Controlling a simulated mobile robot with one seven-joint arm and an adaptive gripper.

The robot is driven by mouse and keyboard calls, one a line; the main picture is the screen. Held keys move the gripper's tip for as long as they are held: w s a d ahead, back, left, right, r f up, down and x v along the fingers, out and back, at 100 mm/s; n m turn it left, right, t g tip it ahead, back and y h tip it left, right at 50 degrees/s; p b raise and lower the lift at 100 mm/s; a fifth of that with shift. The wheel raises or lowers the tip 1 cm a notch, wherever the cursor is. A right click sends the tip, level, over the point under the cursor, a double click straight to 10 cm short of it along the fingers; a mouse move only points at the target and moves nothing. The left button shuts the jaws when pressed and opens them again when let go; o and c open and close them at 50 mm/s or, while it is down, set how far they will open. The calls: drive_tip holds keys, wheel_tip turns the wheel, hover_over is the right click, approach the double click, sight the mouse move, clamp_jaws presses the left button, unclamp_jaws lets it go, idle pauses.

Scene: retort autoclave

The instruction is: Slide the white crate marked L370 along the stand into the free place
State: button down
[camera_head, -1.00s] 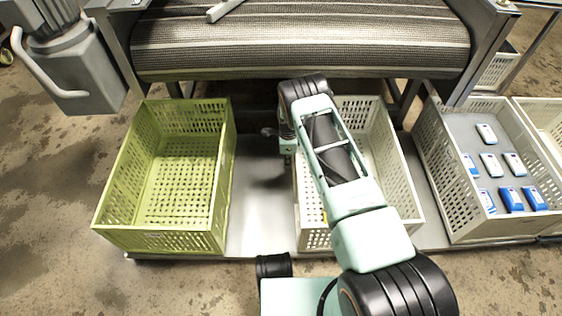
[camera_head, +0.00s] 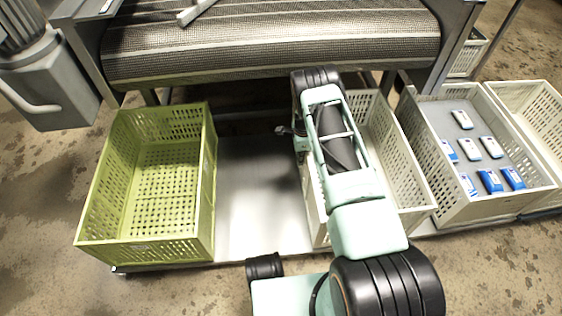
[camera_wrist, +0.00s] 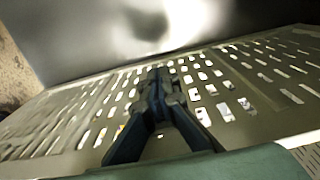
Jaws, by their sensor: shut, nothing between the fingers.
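The white crate (camera_head: 405,165) stands on the grey stand (camera_head: 262,195), partly hidden by my arm. No L370 mark can be read on it. My gripper (camera_head: 284,131) is at the left side of this crate in the head view, towards the back. In the wrist view, my gripper (camera_wrist: 157,82) is shut and empty, with the slotted crate wall (camera_wrist: 85,118) close around the fingers. I cannot tell whether they touch it. Bare stand lies between this crate and the green crate; on the right only a narrow gap, if any, separates it from the neighbouring crate.
The empty green crate (camera_head: 146,247) stands at the stand's left end. A white crate (camera_head: 497,207) with blue-and-white packs stands to the right, with another pale crate (camera_head: 522,92) beyond. A conveyor belt (camera_head: 270,45) runs behind, and a grey machine part (camera_head: 50,90) overhangs at left.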

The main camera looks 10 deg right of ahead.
drive_tip(key=d, duration=1)
drive_tip(key=shift+d, duration=0.35)
